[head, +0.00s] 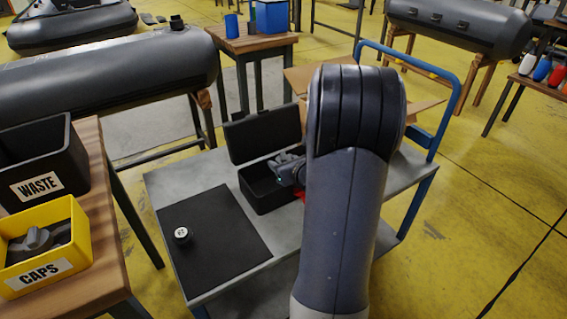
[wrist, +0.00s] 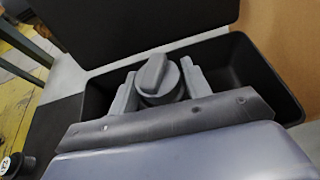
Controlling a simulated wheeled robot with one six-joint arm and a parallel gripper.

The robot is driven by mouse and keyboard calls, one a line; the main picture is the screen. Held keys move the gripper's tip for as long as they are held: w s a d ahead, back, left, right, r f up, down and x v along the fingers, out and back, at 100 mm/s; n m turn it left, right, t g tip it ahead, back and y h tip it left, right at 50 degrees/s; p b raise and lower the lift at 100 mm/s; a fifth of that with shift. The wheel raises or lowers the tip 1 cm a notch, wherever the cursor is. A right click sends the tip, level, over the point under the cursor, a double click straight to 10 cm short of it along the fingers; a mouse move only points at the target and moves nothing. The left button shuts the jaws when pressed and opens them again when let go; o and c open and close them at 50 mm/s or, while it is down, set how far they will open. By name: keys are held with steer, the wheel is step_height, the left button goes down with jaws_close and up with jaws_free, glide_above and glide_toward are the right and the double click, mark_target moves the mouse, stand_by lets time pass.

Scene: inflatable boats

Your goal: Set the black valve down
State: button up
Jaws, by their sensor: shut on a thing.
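My gripper (head: 288,172) is over the open black case (head: 262,203) on the cart. In the wrist view its two grey fingers (wrist: 160,88) are shut on the black valve (wrist: 158,75), a dark grey round piece with a raised grip bar on top. The case shows around it there, and I cannot tell whether the valve touches the case floor. My arm hides the right end of the case in the head view. A second round black piece with a white top (head: 182,234) stands on the black mat (head: 228,233).
The case lid (head: 262,134) stands open behind. A cardboard box (head: 420,103) and blue rail (head: 438,70) are at the cart's far right. Left, a wooden table holds a black WASTE bin (head: 70,165) and yellow CAPS bin (head: 78,235). Most of the mat is clear.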

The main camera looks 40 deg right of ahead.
steer(key=shift+f+b, duration=0.5)
steer(key=shift+r, duration=0.1)
steer(key=o, duration=1)
steer(key=shift+r, duration=0.1)
steer(key=shift+r+p, duration=0.6)
steer(key=shift+p, duration=0.35)
steer(key=p+v, duration=0.2)
steer(key=v, duration=1)
steer(key=shift+f, duration=0.1)
